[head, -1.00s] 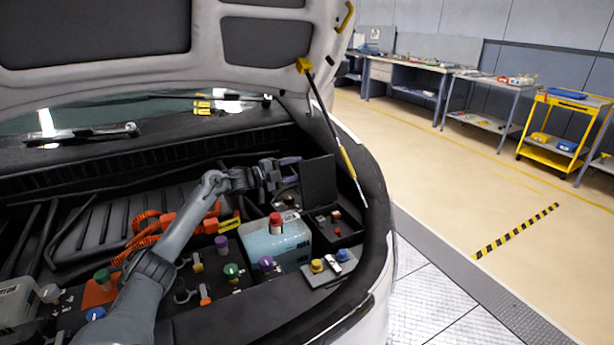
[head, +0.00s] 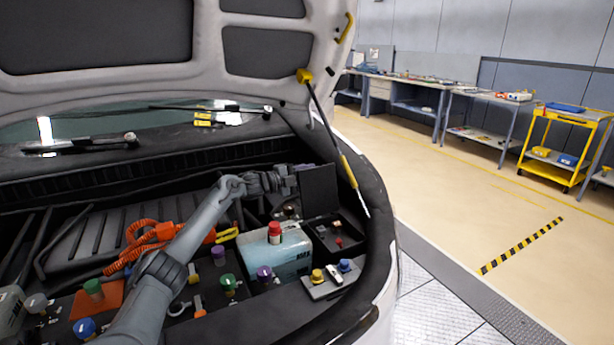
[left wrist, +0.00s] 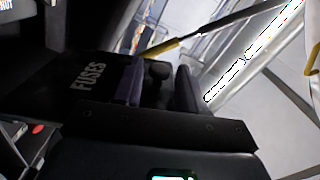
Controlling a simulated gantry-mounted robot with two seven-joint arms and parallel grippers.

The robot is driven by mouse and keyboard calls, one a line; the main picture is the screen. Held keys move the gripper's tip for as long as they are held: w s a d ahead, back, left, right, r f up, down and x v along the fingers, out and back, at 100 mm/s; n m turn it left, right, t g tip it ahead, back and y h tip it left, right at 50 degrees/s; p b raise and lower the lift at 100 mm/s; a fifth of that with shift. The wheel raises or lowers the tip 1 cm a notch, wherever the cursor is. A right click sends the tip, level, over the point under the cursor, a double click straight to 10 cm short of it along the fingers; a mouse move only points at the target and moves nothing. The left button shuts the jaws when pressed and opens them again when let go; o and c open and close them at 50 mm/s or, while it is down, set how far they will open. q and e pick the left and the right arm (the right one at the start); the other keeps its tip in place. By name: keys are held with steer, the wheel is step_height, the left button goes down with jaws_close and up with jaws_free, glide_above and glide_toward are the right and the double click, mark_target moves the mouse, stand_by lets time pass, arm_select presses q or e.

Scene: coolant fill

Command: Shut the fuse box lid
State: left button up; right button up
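The fuse box (head: 345,240) sits at the right of the engine bay, with small red-topped parts visible inside. Its dark lid (head: 320,190) stands open and about upright. In the left wrist view, the lid (left wrist: 88,75) carries the word FUSES. My left gripper (head: 300,172) is at the lid's upper left edge, its tips partly hidden by the lid. In the left wrist view, the two purple-grey fingers of my left gripper (left wrist: 158,88) are apart, with the near finger overlapping the lid's edge. I cannot tell whether it touches. My right gripper is not in view.
A pale blue coolant tank (head: 272,255) with a red cap stands left of the fuse box. A yellow-ended hood prop (head: 347,170) rises just right of the lid. Several coloured caps (head: 228,282) lie in front, and an orange hose (head: 140,240) lies left.

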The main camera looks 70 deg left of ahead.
mark_target(321, 181)
arm_select(q)
jaws_close()
steer(key=shift+d+r+m+p, duration=0.45)
steer(key=shift+d+p, duration=0.2)
steer(key=shift+p, duration=0.3)
steer(key=d+m+p, duration=0.1)
steer(key=d+p, duration=0.1)
steer(key=d+m+p, duration=0.1)
steer(key=m+p, duration=0.1)
steer(key=d+r+m+p, duration=0.1)
steer(key=d+p, duration=0.1)
steer(key=shift+w+d+m, duration=0.2)
steer(key=shift+d+m, duration=0.15)
steer(key=shift+d+p, duration=0.5)
steer(key=shift+p, duration=0.15)
steer(key=shift+w+d+f, duration=0.1)
steer(key=shift+d+f, duration=0.1)
steer(key=shift+d, duration=0.2)
